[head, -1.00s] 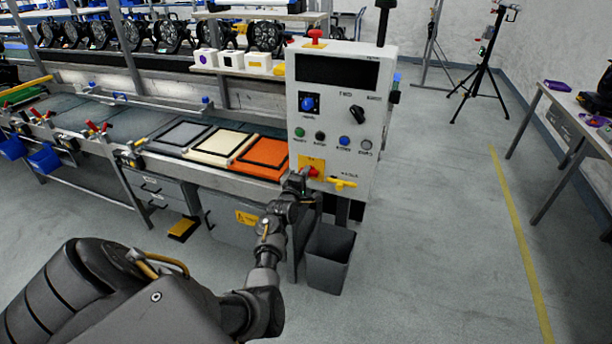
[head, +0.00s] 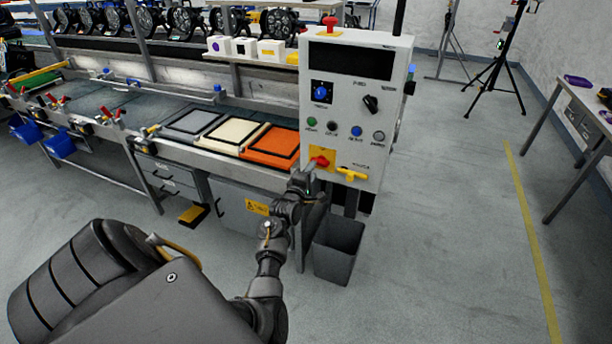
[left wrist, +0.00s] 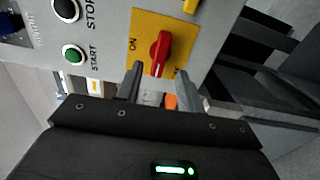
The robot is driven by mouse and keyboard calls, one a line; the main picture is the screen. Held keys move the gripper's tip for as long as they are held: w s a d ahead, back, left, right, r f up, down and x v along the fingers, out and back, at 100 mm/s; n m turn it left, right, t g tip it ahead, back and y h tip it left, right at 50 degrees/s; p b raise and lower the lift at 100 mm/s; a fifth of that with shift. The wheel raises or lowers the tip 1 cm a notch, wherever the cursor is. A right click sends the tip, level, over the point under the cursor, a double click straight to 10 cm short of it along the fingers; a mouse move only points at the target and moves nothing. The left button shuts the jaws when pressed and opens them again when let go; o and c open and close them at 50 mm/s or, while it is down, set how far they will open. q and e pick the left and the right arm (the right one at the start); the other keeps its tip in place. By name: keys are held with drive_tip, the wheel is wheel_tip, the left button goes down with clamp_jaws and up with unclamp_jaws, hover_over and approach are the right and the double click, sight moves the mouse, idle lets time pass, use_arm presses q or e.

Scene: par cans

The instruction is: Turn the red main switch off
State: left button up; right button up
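The red main switch (head: 321,162) is a rotary handle on a yellow plate (left wrist: 143,22), low on the left of the grey control panel. In the left wrist view its red handle (left wrist: 160,53) points toward my gripper, slightly tilted. The ON label lies to its left there; a second label at lower right is partly hidden by a finger. My left gripper (head: 303,174) is just left of and below the switch. In the left wrist view its two fingers (left wrist: 159,88) are apart, one either side of the handle's near end; contact cannot be told. My right gripper is out of view.
The panel (head: 345,105) carries a blue knob (head: 321,92), a black knob, several buttons, a yellow handle (head: 352,174) right of the switch, and a red button on top. A bin (head: 338,250) stands below. The workbench with coloured trays (head: 271,147) is left.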

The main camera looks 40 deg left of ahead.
use_arm(q)
drive_tip(key=v, duration=0.6)
idle(0.5)
